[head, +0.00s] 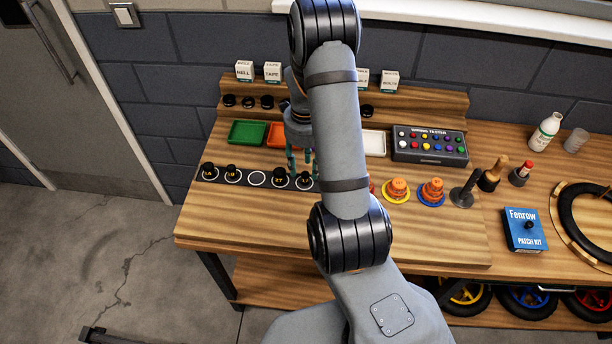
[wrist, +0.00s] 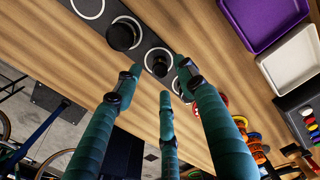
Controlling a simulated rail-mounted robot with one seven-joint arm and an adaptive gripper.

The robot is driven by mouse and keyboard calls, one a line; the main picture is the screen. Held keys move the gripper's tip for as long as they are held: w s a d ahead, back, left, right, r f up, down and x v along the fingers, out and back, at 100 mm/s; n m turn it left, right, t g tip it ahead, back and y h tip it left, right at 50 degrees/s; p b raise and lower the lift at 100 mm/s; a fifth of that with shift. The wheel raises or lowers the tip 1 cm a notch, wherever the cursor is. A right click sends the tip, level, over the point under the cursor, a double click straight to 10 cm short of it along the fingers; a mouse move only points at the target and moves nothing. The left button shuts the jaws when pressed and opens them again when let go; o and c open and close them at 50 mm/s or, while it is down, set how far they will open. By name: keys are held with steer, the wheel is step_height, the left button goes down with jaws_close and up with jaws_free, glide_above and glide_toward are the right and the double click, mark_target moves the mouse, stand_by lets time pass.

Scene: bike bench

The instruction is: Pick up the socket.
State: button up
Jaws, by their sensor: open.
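Several black sockets stand on a dark strip with white rings in the head view: two at the left, (head: 209,171) and (head: 232,171), then an empty ring (head: 257,179), then a larger socket (head: 280,176) and a smaller socket (head: 304,181). My gripper (head: 301,160) is over the strip's right end, partly hidden by my arm. In the wrist view my gripper (wrist: 160,84) has its green fingers spread, with nothing between them. The larger socket (wrist: 122,35) and smaller socket (wrist: 159,65) stand just beyond the fingertips. A ring at the right is partly hidden by a finger.
Behind the strip are a green tray (head: 248,132), an orange tray (head: 277,135) and a white tray (head: 374,143). A wiring tester (head: 430,145) and orange stacked pieces (head: 398,188) are to the right. Small boxes (head: 244,70) stand on the back shelf. The bench's front left is clear.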

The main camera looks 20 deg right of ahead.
mark_target(304, 174)
step_height(304, 174, down, 4)
steer(key=shift+a+f+p, duration=0.1)
steer(key=shift+p, duration=0.6)
steer(key=shift+c, duration=0.5)
jaws_close()
